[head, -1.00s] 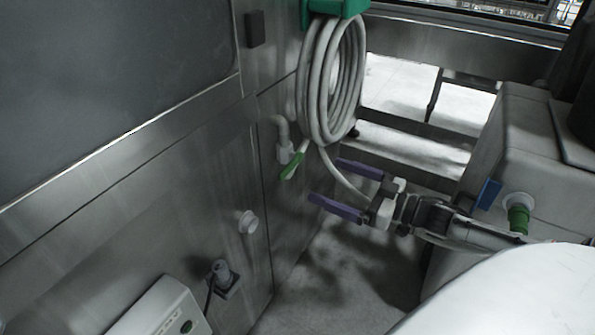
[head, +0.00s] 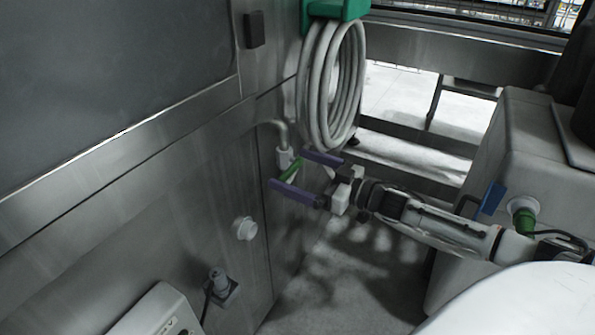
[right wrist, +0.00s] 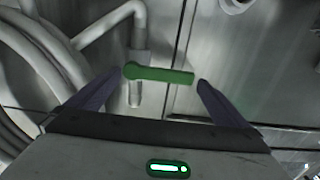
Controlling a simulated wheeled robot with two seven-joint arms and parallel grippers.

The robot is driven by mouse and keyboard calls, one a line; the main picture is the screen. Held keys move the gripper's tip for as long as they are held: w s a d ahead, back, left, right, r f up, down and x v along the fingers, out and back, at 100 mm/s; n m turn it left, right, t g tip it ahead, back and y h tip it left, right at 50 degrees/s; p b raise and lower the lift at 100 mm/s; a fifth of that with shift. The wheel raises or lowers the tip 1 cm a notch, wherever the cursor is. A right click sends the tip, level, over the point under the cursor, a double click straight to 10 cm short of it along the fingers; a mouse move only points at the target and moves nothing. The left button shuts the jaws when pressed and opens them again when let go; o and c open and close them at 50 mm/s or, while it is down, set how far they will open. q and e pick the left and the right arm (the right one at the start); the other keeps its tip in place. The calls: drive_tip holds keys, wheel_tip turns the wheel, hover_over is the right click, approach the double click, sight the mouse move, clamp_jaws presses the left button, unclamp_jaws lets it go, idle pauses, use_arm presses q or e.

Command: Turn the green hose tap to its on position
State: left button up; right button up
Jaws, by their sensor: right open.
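The green hose tap lever (head: 291,170) sits on a grey pipe fitting (head: 283,152) on the steel wall, below the coiled hose. In the head view it slants down to the left. My right gripper (head: 288,170) is open, with its two purple fingers on either side of the lever. In the right wrist view the green lever (right wrist: 160,74) lies crosswise between the open fingertips (right wrist: 161,80), its left end close to the left finger and a gap at the right one. Whether a finger touches it cannot be told. My left gripper is not in view.
A coiled grey hose (head: 331,85) hangs from a green holder (head: 338,9) just above the tap. A round white knob (head: 244,229) and a socket (head: 221,283) are on the wall lower left. A large grey tank (head: 530,140) stands at right.

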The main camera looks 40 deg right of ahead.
drive_tip(key=c, duration=1.5)
drive_tip(key=shift+f, duration=0.1)
drive_tip(key=n, duration=0.1)
drive_tip(key=f+n, duration=0.1)
drive_tip(key=shift+a+n, duration=0.1)
drive_tip(key=shift+n, duration=0.3)
use_arm(q)
drive_tip(key=b, duration=0.1)
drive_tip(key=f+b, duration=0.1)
drive_tip(key=b, duration=0.1)
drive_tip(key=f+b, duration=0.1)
drive_tip(key=b, duration=0.1)
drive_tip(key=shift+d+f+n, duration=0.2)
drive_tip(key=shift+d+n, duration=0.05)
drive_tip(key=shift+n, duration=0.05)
use_arm(e)
drive_tip(key=d+f+n, duration=0.1)
drive_tip(key=n, duration=0.4)
drive_tip(key=d+f+n, duration=0.1)
drive_tip(key=f+n, duration=0.1)
drive_tip(key=n, duration=0.3)
drive_tip(key=w+d+f+n, duration=0.1)
drive_tip(key=n, duration=0.4)
drive_tip(key=shift+w+f, duration=0.1)
drive_tip(key=shift+f, duration=0.1)
drive_tip(key=shift+d+n, duration=0.15)
drive_tip(key=shift+n, duration=0.15)
